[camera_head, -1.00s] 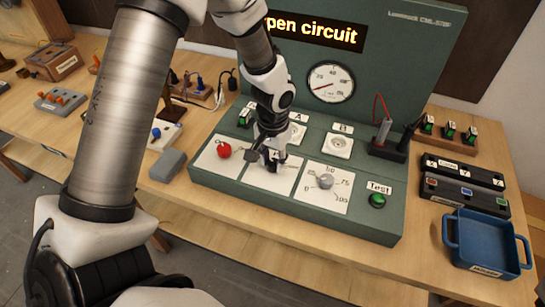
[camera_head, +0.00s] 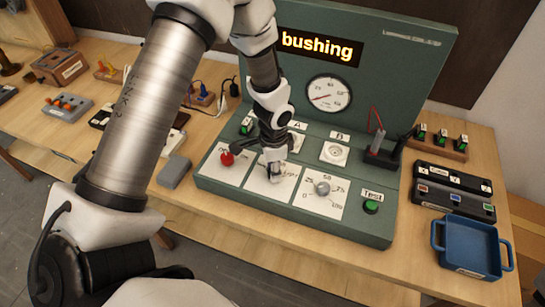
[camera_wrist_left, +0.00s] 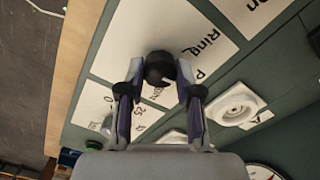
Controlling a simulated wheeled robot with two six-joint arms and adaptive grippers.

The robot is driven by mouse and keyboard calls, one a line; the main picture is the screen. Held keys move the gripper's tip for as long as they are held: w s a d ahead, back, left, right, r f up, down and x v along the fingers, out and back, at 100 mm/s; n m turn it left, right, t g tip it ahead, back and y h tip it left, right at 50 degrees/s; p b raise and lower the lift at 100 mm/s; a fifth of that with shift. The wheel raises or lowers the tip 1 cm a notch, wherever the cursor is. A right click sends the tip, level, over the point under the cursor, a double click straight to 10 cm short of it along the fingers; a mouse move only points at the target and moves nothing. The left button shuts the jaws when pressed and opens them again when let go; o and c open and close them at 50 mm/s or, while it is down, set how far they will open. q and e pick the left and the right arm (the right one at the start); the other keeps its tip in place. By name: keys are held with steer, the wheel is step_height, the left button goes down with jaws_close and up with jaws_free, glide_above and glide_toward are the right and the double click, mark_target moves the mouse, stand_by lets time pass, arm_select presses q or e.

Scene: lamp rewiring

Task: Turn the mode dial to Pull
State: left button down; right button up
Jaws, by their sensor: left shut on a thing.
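The mode dial is a dark round knob (camera_wrist_left: 160,68) on a white panel, partly lettered "Ring" and "P", in the left wrist view. My left gripper (camera_wrist_left: 162,88) is shut on it, with one finger on each side. In the head view my left gripper (camera_head: 272,172) reaches down onto the middle white panel (camera_head: 284,191) of the green test bench (camera_head: 240,200) and hides the dial. Which mode the dial points to cannot be read. My right gripper is not in view.
A red knob (camera_head: 227,158) sits just left of my gripper, and a grey knob (camera_head: 322,188) to its right. A green Test button (camera_head: 371,207) is further right. The display (camera_head: 318,47) reads "bushing". A blue tray (camera_head: 470,248) stands at the right.

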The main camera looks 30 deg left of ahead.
arm_select(q)
steer(key=shift+m+p, duration=0.3)
steer(key=shift+m, duration=0.3)
steer(key=shift+f, duration=0.1)
steer(key=c, duration=0.8)
jaws_free()
steer(key=shift+c, duration=0.2)
steer(key=shift+o, duration=0.4)
steer(key=shift+w+d, duration=0.15)
steer(key=shift+d, duration=0.05)
step_height(320, 180, up, 12)
steer(key=shift+w, duration=0.1)
